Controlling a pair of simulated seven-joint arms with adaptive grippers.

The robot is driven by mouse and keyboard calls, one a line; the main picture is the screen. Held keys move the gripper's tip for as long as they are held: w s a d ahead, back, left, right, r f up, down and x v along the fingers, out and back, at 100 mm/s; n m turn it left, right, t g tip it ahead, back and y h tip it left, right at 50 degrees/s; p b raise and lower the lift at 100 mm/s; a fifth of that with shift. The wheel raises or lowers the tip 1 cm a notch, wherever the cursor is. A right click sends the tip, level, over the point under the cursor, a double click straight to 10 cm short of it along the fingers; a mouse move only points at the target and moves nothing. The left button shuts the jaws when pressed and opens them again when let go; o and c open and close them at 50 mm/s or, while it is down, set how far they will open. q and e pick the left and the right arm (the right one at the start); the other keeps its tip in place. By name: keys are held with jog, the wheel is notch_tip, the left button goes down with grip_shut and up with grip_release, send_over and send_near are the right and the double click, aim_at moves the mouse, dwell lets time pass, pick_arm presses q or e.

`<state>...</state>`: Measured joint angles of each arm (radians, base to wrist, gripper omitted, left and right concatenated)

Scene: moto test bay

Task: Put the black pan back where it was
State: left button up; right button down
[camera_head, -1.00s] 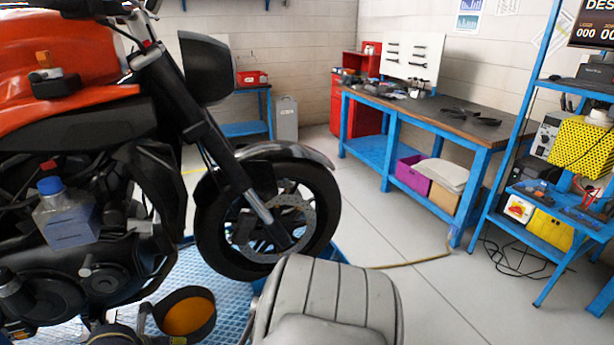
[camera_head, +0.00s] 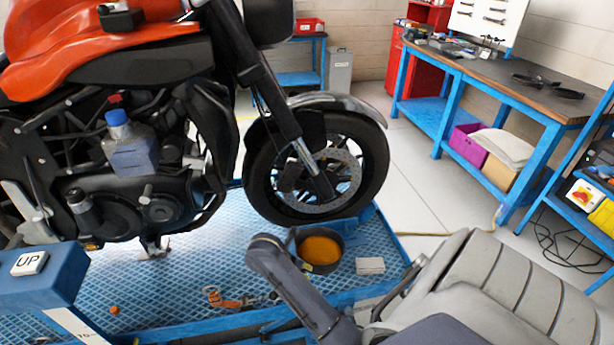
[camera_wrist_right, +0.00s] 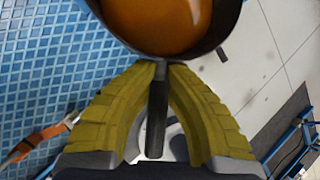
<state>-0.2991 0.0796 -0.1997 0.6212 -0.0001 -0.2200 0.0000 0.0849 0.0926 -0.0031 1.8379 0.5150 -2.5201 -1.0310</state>
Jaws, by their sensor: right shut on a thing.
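The black pan (camera_head: 327,269) has orange-brown liquid or lining inside. It appears below the motorcycle's front wheel (camera_head: 313,180), over the blue lift platform (camera_head: 190,270). I cannot tell whether it touches the platform. In the right wrist view the pan (camera_wrist_right: 228,22) fills the top. My right gripper (camera_wrist_right: 160,75), with yellow ribbed fingers, is shut on the pan's dark handle (camera_wrist_right: 157,115). In the head view my dark right arm covers the handle side and most of the gripper. My left gripper is not in view.
A small white box (camera_head: 370,266) lies right of the pan. An orange strap (camera_head: 232,301) and an orange cap (camera_head: 115,310) lie on the platform. A console with an UP button (camera_head: 30,263) stands at left. A blue workbench (camera_head: 480,75) stands at right. Grey floor lies between.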

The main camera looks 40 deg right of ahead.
notch_tip(320, 180, down, 14)
jog(key=shift+r, duration=0.1)
jog(key=c, duration=1.5)
grip_release()
jog(key=shift+o, duration=0.2)
jog(key=v, duration=1.2)
jog(key=shift+s, duration=0.1)
